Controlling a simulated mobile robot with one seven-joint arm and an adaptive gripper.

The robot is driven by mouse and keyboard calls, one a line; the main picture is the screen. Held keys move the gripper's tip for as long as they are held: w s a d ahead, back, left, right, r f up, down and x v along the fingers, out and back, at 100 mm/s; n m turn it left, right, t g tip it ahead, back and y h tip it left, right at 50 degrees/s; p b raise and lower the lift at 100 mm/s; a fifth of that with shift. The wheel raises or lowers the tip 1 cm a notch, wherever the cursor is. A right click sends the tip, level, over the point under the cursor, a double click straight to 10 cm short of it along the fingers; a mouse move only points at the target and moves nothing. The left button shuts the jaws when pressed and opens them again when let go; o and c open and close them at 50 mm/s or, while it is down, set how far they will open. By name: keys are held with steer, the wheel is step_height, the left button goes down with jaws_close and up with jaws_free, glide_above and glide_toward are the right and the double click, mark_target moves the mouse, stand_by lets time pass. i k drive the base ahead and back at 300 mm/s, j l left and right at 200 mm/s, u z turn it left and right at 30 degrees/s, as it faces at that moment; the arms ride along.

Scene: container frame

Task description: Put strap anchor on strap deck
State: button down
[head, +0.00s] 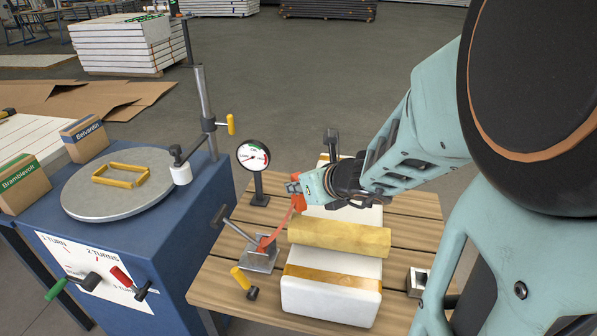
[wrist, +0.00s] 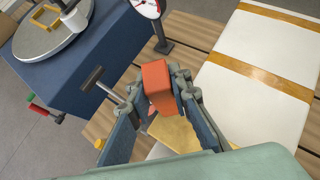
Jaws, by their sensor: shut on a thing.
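My gripper (head: 298,188) is shut on an orange-red piece, which I take to be the strap anchor (wrist: 156,78). In the head view an orange-red strip (head: 297,208) runs from the gripper down toward a metal plate (head: 259,259) with a lever handle. Which surface is the strap deck is not marked. The fingers and arm hide part of the held piece. In the wrist view its upper end stands between the two fingers (wrist: 158,92).
A white block (head: 330,300) with gold bands lies across the deck, with a gold bar (head: 340,237) over it. A dial gauge (head: 253,157) stands behind. A yellow-handled tool (head: 244,283) lies in front. A blue turntable cabinet (head: 130,245) stands left.

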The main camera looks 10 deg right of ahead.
mark_target(282, 221)
steer(key=j+z, duration=0.2)
steer(key=j, duration=0.65)
steer(key=j+z, duration=0.25)
steer(key=j, duration=0.6)
steer(key=j+z, duration=0.2)
steer(key=j, duration=0.7)
steer(key=i+j+z, duration=0.1)
steer(key=i+j, duration=0.15)
steer(key=i, duration=0.15)
